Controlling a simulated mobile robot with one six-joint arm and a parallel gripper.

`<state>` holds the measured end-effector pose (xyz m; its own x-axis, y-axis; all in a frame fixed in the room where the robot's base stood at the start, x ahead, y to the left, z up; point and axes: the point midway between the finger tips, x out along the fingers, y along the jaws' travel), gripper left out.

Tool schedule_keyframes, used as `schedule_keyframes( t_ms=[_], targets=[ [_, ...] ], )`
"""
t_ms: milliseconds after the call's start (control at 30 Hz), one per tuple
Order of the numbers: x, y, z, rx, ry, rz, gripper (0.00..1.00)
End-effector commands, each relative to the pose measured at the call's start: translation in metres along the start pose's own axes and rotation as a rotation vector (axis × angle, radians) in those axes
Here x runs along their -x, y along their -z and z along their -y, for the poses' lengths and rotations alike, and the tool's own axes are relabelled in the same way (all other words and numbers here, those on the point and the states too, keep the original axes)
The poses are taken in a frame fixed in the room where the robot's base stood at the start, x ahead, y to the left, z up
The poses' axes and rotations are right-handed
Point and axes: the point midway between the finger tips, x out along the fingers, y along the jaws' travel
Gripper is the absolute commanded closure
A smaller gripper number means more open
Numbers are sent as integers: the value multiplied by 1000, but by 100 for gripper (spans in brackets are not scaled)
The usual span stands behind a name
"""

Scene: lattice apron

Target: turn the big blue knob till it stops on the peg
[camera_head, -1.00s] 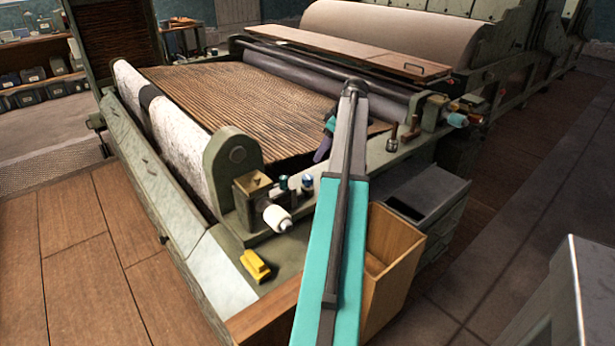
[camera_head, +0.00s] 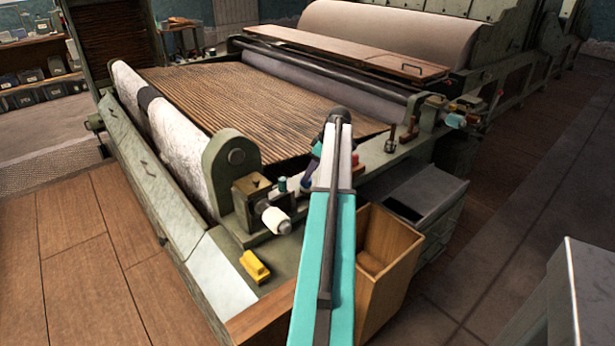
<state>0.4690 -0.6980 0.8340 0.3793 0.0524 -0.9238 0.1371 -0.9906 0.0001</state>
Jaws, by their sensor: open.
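A small blue knob (camera_head: 305,182) stands on the machine's near side rail, close to the white-handled crank, and is partly hidden by my arm. A larger light-blue knob (camera_head: 455,121) sticks out at the rail's far right end. I cannot tell for certain which is the big blue one, and no peg can be made out. My gripper (camera_head: 311,172) hangs below the arm's dark elbow, just above the rail near the small blue knob. It is open; its fingers are small, dark and partly hidden behind my arm. No contact can be made out.
A white-handled crank (camera_head: 277,220) and a teal cap (camera_head: 282,184) stand left of my gripper. A yellow block (camera_head: 255,266) lies on the front ledge. A wooden bin (camera_head: 392,265) and a grey box (camera_head: 430,200) stand right of my arm. Brown-handled pegs (camera_head: 391,138) rise farther along the rail.

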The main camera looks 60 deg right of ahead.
Motion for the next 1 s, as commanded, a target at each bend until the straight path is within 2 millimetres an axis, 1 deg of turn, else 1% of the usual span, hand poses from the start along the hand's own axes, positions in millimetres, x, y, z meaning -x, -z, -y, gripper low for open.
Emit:
schedule_keyframes(
  t_ms=[133, 333, 500, 733, 867, 900, 967, 1000],
  targets=[
    [-19, 0, 0, 0, 2, 1, 44],
    [-35, 1, 1, 1, 1, 0, 44],
    [-40, 1, 1, 2, 0, 0, 44],
    [-40, 1, 1, 2, 1, 0, 44],
    [-40, 1, 1, 2, 1, 0, 66],
    [-39, 2, 1, 2, 1, 0, 73],
    [-39, 2, 1, 2, 1, 0, 83],
    [-39, 2, 1, 2, 1, 0, 86]
  ],
)
